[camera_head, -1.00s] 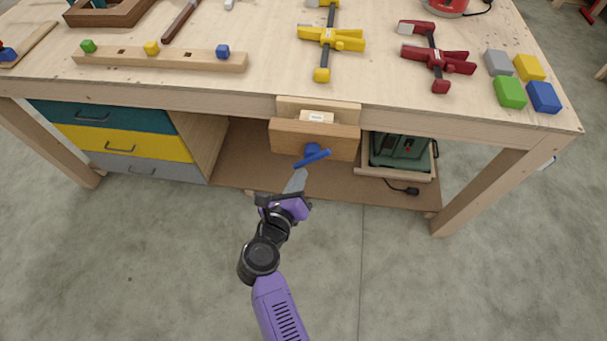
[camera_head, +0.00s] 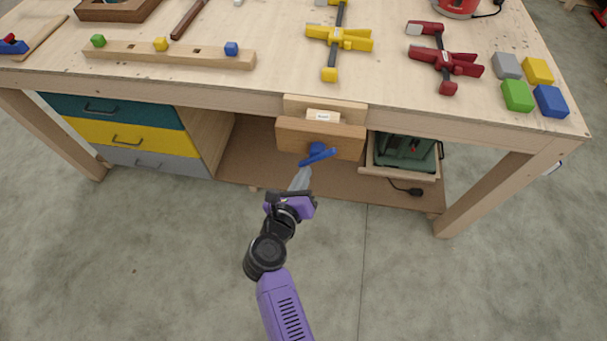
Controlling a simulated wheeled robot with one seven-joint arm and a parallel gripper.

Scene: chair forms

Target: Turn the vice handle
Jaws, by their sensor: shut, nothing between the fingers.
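The vice is a wooden block (camera_head: 320,140) on the front edge of the workbench. Its blue handle (camera_head: 318,157) sticks out below the block's middle as a bar tilted up to the right. My gripper (camera_head: 302,176) is shut and empty. Its pale fingers point up at the handle from just below and to the left. The fingertips look close to the handle, but I cannot tell whether they touch it.
The workbench top (camera_head: 280,75) holds a yellow clamp (camera_head: 339,38), a red clamp (camera_head: 446,61), several coloured blocks and a wooden peg rail (camera_head: 170,55). Drawers (camera_head: 125,138) are under it at left, a green tool case (camera_head: 405,148) at right. Floor in front is clear.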

